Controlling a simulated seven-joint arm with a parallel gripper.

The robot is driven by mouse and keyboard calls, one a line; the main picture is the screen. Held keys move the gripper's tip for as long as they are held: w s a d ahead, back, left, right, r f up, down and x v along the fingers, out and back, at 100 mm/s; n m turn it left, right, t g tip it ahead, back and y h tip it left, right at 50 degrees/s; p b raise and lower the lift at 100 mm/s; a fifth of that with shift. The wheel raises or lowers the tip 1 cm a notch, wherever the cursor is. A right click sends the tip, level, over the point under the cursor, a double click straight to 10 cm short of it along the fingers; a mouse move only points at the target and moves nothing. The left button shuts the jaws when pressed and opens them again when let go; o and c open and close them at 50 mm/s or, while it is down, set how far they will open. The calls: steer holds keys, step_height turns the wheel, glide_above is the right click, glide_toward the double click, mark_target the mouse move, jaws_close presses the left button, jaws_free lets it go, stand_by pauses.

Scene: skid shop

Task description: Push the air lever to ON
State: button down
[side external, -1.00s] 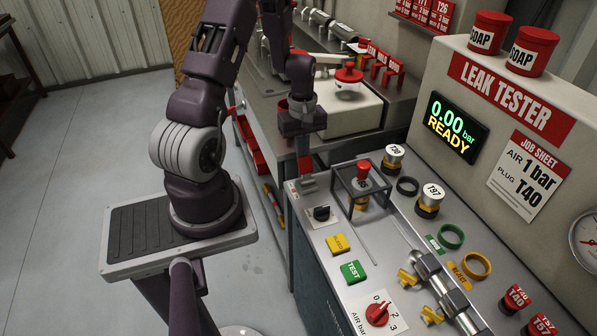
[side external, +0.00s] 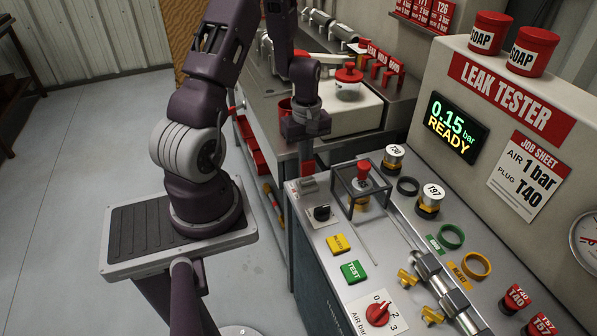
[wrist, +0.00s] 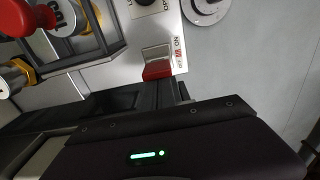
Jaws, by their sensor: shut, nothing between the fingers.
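The air lever (wrist: 157,71) has a red tip and a pale body. In the wrist view it lies beside a small OFF/ON label (wrist: 179,54). In the side external view the lever's grey base (side external: 309,185) sits at the panel's back left corner, below my gripper. My gripper (wrist: 168,94) is shut and empty, its dark fingers right at the lever's red tip. Contact cannot be told for certain. The tester display (side external: 458,128) reads 0.15 bar, READY.
Yellow and green TEST (side external: 354,272) buttons and a red dial (side external: 378,314) lie nearer. Plugs and rings occupy the panel's right.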

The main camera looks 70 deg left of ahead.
steer(key=shift+s+d+f, duration=0.1)
steer(key=shift+d+f, duration=0.1)
steer(key=shift+d, duration=0.7)
steer(key=shift+a+r, duration=0.15)
steer(key=shift+a, duration=0.75)
step_height(320, 180, up, 8)
steer(key=shift+a, duration=0.15)
steer(key=d+r+m+t, duration=0.2)
steer(key=d+r+m, duration=0.5)
steer(key=d+r, duration=0.45)
steer(key=s+d+r+m+t, duration=0.3)
steer(key=s+d+r+m, duration=0.4)
steer(key=s+d+m, duration=0.3)
steer(key=shift+s+d+r+m, duration=0.35)
steer(key=shift+d+m, duration=0.05)
steer(key=shift+m, duration=0.1)
